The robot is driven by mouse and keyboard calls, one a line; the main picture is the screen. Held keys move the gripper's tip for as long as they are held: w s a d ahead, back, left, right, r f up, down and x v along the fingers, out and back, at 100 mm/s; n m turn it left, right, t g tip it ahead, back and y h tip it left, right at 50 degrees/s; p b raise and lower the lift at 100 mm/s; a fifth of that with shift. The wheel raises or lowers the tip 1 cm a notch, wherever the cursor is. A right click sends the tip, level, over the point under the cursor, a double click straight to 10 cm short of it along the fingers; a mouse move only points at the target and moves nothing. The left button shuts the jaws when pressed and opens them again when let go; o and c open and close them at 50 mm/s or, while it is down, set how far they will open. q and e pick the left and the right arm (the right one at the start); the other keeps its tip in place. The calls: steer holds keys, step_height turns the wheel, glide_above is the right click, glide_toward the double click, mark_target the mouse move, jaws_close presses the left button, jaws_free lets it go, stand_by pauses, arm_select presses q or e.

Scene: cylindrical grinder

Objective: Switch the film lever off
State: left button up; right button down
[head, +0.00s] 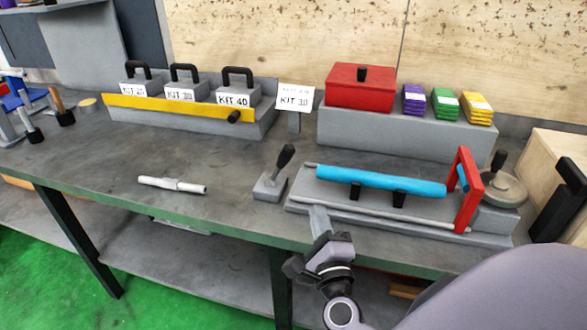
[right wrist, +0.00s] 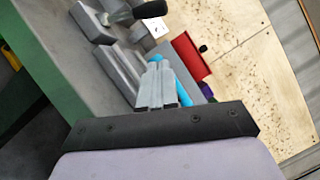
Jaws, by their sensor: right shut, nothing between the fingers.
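A lever with a black grip on a grey base (head: 270,186) stands on the bench left of the grinder; it looks like the film lever. Its handle tilts up to the right in the head view. It also shows in the right wrist view, as a black grip (right wrist: 150,9) at the top. The grinder (head: 380,180) has a blue cylinder and a red frame (head: 467,190). My right gripper (head: 318,212) is shut and empty at the grinder's front left edge, in front and to the right of the lever, apart from it. My left gripper is not in view.
A grey-white shaft (head: 172,185) lies on the bench to the left. Kit blocks behind a yellow bar (head: 180,107) stand at the back left. A red box (head: 360,87) and coloured packs sit on a grey block behind the grinder. The bench around the shaft is clear.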

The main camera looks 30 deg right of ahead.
mark_target(279, 165)
steer(key=p+x, duration=0.1)
steer(key=x, duration=0.8)
steer(key=shift+w+d+r, duration=0.1)
steer(key=shift+w, duration=0.15)
steer(key=w, duration=0.2)
steer(key=w+r, duration=0.1)
steer(key=shift+a+r+p, duration=0.1)
steer(key=shift+a+p, duration=0.2)
steer(key=shift+a, duration=0.05)
steer(key=shift+w+a+r, duration=0.15)
steer(key=shift+w+a, duration=0.05)
steer(key=shift+w, duration=0.25)
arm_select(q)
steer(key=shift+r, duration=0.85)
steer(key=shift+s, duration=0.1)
arm_select(e)
steer(key=shift+w, duration=0.1)
steer(key=shift+w+r, duration=0.1)
steer(key=shift+r, duration=0.05)
steer(key=shift+a+r, duration=0.1)
steer(key=shift+a, duration=0.05)
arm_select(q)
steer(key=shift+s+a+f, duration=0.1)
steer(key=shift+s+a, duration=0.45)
